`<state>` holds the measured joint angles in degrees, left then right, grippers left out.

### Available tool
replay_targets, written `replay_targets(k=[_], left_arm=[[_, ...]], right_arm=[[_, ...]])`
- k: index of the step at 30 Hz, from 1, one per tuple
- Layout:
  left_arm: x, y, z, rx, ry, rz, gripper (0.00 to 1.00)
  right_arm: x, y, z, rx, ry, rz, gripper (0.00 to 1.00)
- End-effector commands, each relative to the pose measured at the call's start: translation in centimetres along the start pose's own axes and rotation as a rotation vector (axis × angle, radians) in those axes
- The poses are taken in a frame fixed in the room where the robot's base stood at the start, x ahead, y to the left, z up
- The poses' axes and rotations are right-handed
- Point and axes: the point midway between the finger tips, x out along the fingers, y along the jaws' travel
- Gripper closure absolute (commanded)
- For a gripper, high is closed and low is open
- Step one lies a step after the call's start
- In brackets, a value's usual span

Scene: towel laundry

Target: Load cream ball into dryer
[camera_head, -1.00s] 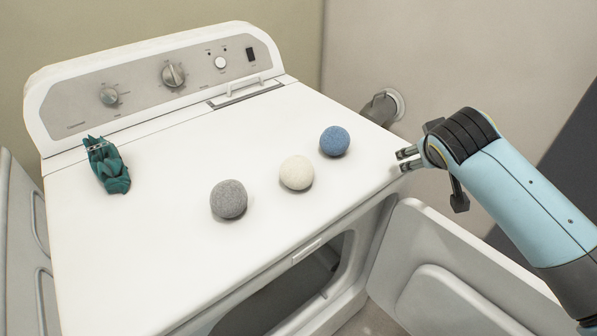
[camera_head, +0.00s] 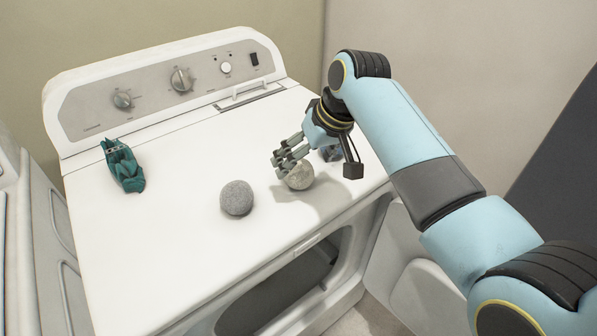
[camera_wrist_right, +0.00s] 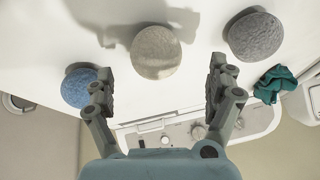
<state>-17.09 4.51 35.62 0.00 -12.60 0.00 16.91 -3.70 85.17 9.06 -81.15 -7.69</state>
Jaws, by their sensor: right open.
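The cream ball (camera_head: 299,177) rests on the white dryer (camera_head: 160,240) top, with my right gripper (camera_head: 287,160) just above and behind it. In the right wrist view the cream ball (camera_wrist_right: 156,52) lies ahead of the open fingers, near the middle of the gap between them (camera_wrist_right: 160,95). The fingers are apart and hold nothing. The dryer's front opening (camera_head: 285,285) is uncovered, and its door (camera_head: 425,290) hangs open at the right. My left gripper is not in view.
A grey ball (camera_head: 237,198) lies left of the cream ball. A blue ball (camera_head: 331,153), partly hidden behind my gripper, also shows in the wrist view (camera_wrist_right: 80,88). A crumpled teal cloth (camera_head: 123,166) lies at the back left. The dryer top's left front is clear.

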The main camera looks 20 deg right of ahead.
Motion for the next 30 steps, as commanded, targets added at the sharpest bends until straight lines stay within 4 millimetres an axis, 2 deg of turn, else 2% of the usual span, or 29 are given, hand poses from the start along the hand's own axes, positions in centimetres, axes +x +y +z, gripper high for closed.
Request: replay_targets(k=[6,9,17,30], left_arm=[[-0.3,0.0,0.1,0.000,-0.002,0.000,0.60],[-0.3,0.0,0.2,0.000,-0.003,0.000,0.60],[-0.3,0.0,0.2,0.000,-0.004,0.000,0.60],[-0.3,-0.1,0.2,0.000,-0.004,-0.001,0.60]], right_arm=[[3.2,0.5,-0.2,0.002,-0.002,0.000,0.11],[4.0,0.5,-0.2,0.001,-0.001,0.001,0.11],[4.2,0.5,-0.2,0.001,0.000,0.001,0.12],[4.2,0.5,-0.2,0.001,-0.001,0.001,0.70]])
